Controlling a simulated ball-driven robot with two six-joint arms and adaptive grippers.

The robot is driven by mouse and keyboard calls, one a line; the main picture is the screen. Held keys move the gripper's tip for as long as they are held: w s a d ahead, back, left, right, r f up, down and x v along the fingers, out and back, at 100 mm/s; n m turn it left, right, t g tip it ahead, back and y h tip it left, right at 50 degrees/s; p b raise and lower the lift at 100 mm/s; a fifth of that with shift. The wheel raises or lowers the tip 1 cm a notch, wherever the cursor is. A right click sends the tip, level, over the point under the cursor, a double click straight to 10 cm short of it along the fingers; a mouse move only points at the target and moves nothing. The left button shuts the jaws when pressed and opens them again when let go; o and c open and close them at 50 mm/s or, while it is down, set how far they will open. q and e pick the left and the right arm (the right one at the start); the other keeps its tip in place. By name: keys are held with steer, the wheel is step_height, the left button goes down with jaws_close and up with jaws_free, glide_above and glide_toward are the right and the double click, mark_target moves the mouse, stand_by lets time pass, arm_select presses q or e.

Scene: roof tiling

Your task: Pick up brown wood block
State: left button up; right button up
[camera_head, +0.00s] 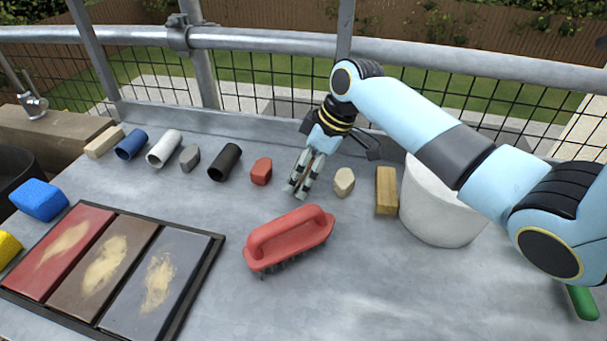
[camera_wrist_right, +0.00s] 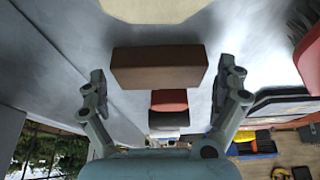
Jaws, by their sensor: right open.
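The brown wood block (camera_wrist_right: 158,67) shows in the right wrist view, its long side running from near one fingertip to near the other. My right gripper (camera_wrist_right: 165,85) is open, with a finger at each end of the block and a narrow gap at both ends. In the head view my right gripper (camera_head: 297,190) points down at the table between a red piece (camera_head: 261,171) and a beige stone (camera_head: 344,182), and its fingers hide most or all of the block. My left gripper is not in view.
A tan wooden block (camera_head: 386,191) and a white bucket (camera_head: 437,215) stand to the right. A red brush (camera_head: 290,240) lies in front. A black tube (camera_head: 225,162) and several other pieces line the back left. A three-panel tray (camera_head: 213,250) lies at the front left.

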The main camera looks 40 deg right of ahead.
steer(key=c, duration=1)
steer(key=shift+r, duration=0.1)
